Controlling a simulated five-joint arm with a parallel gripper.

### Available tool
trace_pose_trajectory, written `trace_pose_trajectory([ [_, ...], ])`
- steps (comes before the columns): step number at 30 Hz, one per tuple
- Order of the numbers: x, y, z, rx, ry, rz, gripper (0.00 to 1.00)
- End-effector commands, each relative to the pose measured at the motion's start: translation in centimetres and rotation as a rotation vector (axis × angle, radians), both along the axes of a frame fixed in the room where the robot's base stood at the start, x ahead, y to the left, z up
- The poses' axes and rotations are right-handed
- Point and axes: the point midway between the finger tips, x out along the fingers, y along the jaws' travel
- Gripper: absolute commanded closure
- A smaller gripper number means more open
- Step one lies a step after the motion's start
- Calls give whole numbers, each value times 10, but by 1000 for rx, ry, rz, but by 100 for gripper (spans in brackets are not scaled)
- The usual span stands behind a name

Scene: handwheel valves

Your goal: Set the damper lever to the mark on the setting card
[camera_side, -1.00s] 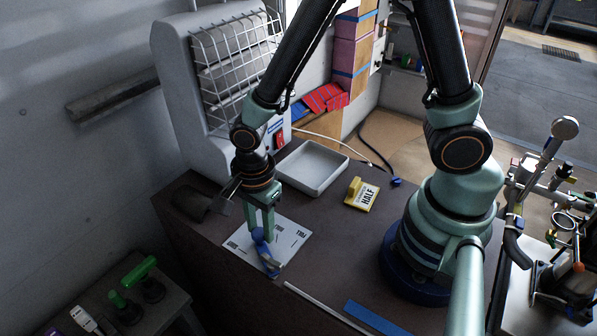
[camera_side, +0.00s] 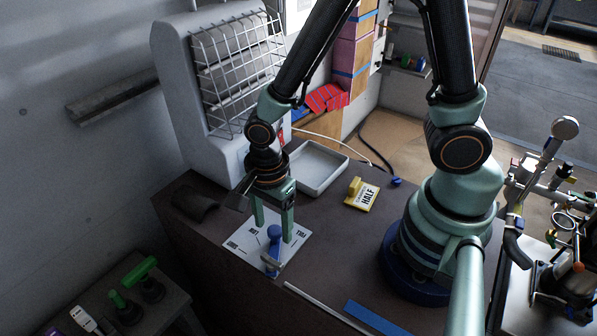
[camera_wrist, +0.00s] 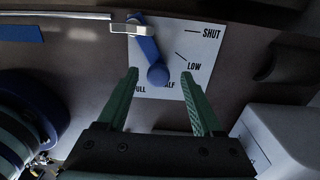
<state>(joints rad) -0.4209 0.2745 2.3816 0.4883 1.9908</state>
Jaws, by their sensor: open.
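The damper lever is a blue bar with a round knob (camera_side: 274,231), standing on a white plate (camera_side: 238,241) on the bench. In the wrist view, the plate (camera_wrist: 205,55) reads SHUT, LOW, HALF and FULL, the last two partly covered. The lever's knob (camera_wrist: 157,75) lies by the HALF label, hiding its first letter; its mark is not visible. The yellow setting card (camera_side: 362,194) reads HALF. My gripper (camera_side: 273,230) is open, its fingers on either side of the knob. In the wrist view, gaps show between the knob and both fingers of my gripper (camera_wrist: 160,78).
A grey tray (camera_side: 318,186) stands behind the plate. A white caged unit (camera_side: 185,90) is at the back left. A blue strip (camera_side: 374,317) and a pale rod (camera_side: 322,304) lie near the front. Green-handled valves (camera_side: 140,271) stand on a lower table at left.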

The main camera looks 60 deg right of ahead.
Motion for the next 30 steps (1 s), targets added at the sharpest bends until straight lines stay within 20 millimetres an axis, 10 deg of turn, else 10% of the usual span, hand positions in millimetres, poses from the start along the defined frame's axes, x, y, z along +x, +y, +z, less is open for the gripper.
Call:
trace_pose_trajectory([
  [30, 0, 0, 62, 1, -2, -1, 32],
])
